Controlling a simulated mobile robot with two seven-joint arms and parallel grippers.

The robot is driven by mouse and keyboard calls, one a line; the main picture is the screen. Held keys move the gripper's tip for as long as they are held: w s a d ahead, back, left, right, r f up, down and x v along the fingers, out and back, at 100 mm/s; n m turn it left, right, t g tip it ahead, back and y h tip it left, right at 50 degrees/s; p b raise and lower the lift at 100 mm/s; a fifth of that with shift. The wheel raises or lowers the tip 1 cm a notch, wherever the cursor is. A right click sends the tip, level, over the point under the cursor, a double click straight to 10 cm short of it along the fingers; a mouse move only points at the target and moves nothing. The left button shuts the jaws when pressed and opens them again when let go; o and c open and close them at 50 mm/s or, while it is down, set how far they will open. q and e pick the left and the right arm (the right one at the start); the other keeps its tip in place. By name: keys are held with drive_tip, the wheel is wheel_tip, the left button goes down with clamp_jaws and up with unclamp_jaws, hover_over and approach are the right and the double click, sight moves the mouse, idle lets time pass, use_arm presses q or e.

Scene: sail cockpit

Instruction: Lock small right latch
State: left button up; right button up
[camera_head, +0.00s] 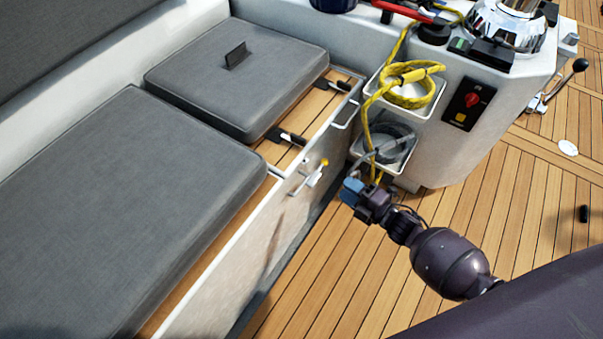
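The small grey cushioned hatch (238,85) lies flat on the bench, with a black upright handle on top. Two dark latches sit along its wooden front edge: the farther, right one (335,86) and the nearer, left one (290,137). They are too small to tell whether they are locked. My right gripper (353,188), with blue fingertips, is below and to the right of both latches, apart from them, beside the bench's side wall. Its finger gap cannot be made out. My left gripper is not in view.
A larger grey cushion (130,205) covers the near bench. A white fitting with a yellow tip (315,174) sticks out of the side wall. Yellow rope (410,90) hangs from the white pockets, close above my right gripper. The teak floor (340,270) is mostly clear.

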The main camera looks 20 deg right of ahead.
sight(314, 179)
wheel_tip(314, 179, down, 6)
drive_tip(key=w+n+g+y+b, duration=0.1)
drive_tip(key=w+n+y+b, duration=0.1)
drive_tip(key=n+b, duration=0.1)
drive_tip(key=shift+n, duration=0.4)
drive_tip(key=b+x, duration=0.1)
drive_tip(key=x, duration=0.8)
drive_tip(key=shift+w+a, duration=0.1)
drive_tip(key=shift+a, duration=0.3)
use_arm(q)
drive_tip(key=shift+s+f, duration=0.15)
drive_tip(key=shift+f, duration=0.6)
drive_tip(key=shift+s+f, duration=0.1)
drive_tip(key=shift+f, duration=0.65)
use_arm(e)
drive_tip(key=shift+x, duration=0.95)
drive_tip(key=shift+r, duration=0.1)
drive_tip(key=shift+c, duration=0.4)
clamp_jaws()
